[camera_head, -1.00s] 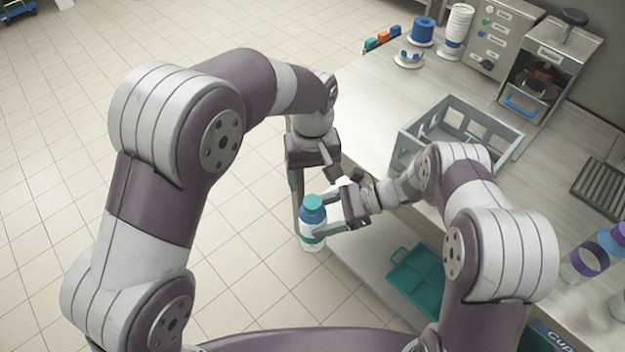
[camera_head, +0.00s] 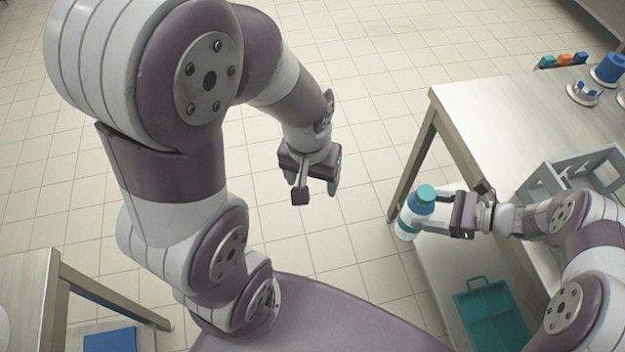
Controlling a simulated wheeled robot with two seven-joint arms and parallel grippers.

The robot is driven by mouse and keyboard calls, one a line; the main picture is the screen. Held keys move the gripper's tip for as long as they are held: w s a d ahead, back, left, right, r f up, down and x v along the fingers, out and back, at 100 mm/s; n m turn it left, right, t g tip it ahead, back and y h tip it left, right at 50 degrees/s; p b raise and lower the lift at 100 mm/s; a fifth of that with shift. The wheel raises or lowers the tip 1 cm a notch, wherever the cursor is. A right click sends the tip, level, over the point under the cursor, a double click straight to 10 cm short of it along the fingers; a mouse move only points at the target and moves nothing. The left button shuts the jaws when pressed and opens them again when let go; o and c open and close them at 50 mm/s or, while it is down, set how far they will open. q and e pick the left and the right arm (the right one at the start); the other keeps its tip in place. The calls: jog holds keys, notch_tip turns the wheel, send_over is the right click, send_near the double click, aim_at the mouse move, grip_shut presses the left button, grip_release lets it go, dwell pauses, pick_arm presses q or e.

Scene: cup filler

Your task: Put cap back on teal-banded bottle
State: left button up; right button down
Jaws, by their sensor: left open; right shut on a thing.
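The teal-banded bottle (camera_head: 415,213) has a white and blue body, and a teal cap (camera_head: 426,193) sits on its top. My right gripper (camera_head: 428,223) is shut on the bottle's side and holds it nearly upright, off the table's left edge. My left gripper (camera_head: 316,192) is open and empty, pointing down over the floor, well to the left of the bottle and apart from it. Whether the cap is fully seated cannot be told from here.
A table (camera_head: 500,110) stands at the right with a grey crate (camera_head: 570,165) on it. A teal tray (camera_head: 490,318) lies on the lower shelf. Another table (camera_head: 28,290) is at the lower left, with a blue item (camera_head: 110,340) below. Open floor lies between.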

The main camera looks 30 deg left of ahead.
jog(key=shift+d, duration=0.1)
jog(key=shift+w, duration=0.15)
pick_arm(q)
jog(key=shift+f+m, duration=0.5)
jog(key=shift+m, duration=0.4)
jog(key=shift+s, duration=0.1)
